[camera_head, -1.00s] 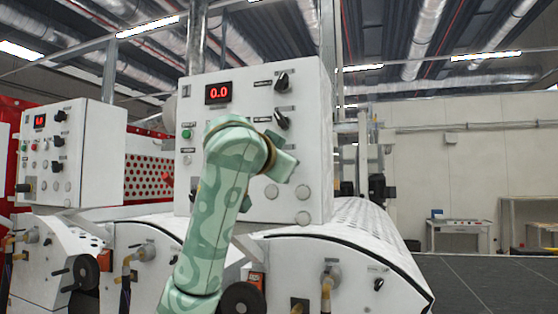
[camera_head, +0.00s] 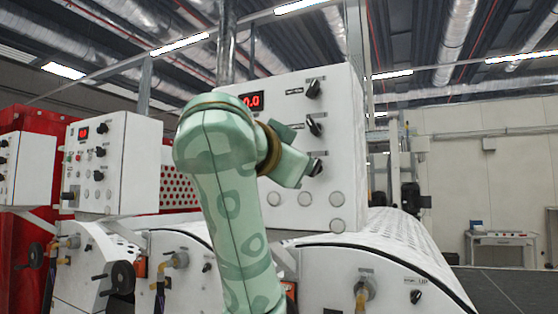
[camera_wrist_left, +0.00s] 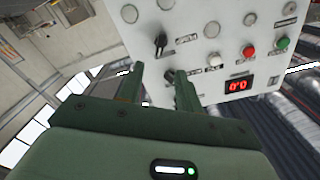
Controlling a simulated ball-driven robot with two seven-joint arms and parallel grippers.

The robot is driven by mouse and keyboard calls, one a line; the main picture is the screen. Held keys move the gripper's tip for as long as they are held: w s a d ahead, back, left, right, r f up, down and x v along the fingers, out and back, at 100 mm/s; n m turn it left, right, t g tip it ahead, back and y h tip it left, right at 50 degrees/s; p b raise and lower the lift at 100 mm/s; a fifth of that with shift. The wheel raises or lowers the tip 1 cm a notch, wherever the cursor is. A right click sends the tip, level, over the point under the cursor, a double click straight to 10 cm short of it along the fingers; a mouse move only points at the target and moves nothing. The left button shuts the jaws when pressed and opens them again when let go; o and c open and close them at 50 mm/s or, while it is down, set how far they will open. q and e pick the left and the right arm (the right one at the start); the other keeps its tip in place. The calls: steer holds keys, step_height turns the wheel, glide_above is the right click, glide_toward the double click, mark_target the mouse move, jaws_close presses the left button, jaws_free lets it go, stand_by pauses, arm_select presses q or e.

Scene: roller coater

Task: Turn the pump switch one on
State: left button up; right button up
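The white control panel (camera_head: 345,110) has three black rotary switches in a column on its right: an upper switch (camera_head: 314,88), a middle switch (camera_head: 315,125) and a lower switch (camera_head: 317,167). Their labels are too small to read, so I cannot tell which is pump switch one. My left gripper (camera_head: 304,147) is in front of the panel, near the middle and lower switches. In the left wrist view, its fingers (camera_wrist_left: 160,77) are apart, with one switch (camera_wrist_left: 169,75) seen between them and another (camera_wrist_left: 160,43) just beyond. Contact cannot be told. My right gripper is out of view.
A red display (camera_head: 252,101) reads 0.0, partly hidden by my left arm. Red (camera_wrist_left: 248,51) and green (camera_wrist_left: 281,43) buttons show in the wrist view. A similar panel (camera_head: 98,160) stands at left. White roller covers (camera_head: 400,255) lie below.

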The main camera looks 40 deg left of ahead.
arm_select(q)
steer(key=shift+v, duration=2.55)
steer(key=shift+d+r, duration=0.1)
